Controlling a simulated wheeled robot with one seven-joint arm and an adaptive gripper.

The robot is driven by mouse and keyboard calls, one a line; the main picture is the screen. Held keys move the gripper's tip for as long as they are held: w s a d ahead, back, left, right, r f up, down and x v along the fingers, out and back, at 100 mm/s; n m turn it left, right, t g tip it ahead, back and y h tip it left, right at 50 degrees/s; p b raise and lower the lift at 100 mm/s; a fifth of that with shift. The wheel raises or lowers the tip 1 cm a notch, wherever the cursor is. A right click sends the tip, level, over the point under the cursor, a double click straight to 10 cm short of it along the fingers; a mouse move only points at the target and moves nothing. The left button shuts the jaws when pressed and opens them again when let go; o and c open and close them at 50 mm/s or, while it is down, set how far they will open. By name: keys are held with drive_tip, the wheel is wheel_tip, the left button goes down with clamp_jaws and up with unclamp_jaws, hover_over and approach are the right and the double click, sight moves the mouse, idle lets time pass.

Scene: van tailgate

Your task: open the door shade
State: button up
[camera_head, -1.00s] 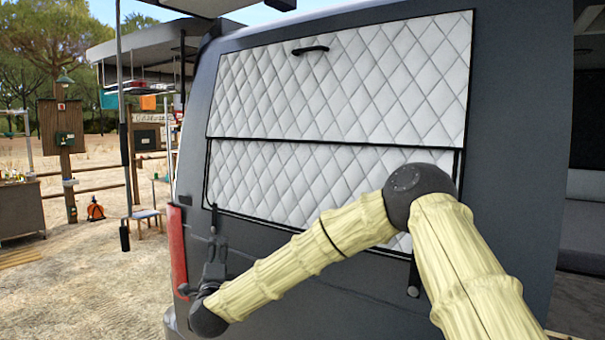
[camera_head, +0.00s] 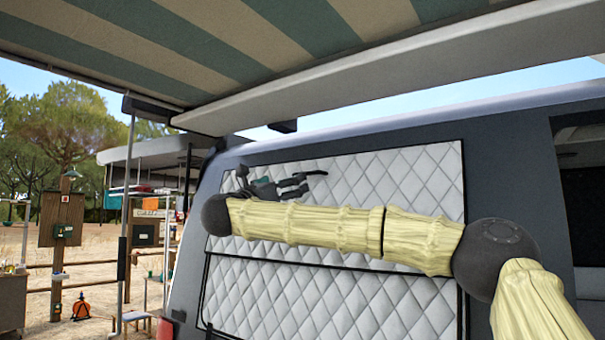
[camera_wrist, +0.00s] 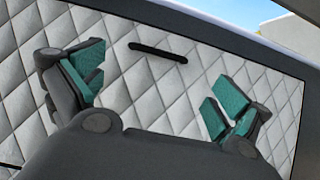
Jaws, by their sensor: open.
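The door shade (camera_head: 350,178) is a white quilted panel with a black edge on the dark van's side window. It also fills much of the wrist view (camera_wrist: 150,90). Its black bar handle (camera_wrist: 158,52) shows near the panel's top edge in the wrist view, roughly between the two fingers and beyond them. My gripper (camera_head: 298,178) is in front of the shade's upper left part in the head view. In the wrist view my gripper (camera_wrist: 155,95) is open, with green pads apart and nothing between them. The handle is hard to make out behind my gripper in the head view.
A lower quilted panel (camera_head: 300,290) sits under the shade. A striped awning (camera_head: 270,40) with a pale rail (camera_head: 400,80) hangs above the van. A thin pole (camera_head: 126,220) stands at the left. The van's opening (camera_head: 585,190) is at the right.

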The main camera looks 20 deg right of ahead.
drive_tip(key=p, duration=0.4)
approach(314, 167)
drive_tip(key=w+d, duration=0.2)
drive_tip(key=shift+w+d+r, duration=0.3)
drive_tip(key=shift+d+r, duration=0.1)
drive_tip(key=shift+d, duration=0.15)
drive_tip(key=shift+a, duration=0.1)
drive_tip(key=c, duration=0.9)
drive_tip(key=shift+s+r, duration=0.1)
drive_tip(key=c, duration=0.4)
drive_tip(key=shift+r, duration=0.15)
drive_tip(key=shift+c, duration=0.3)
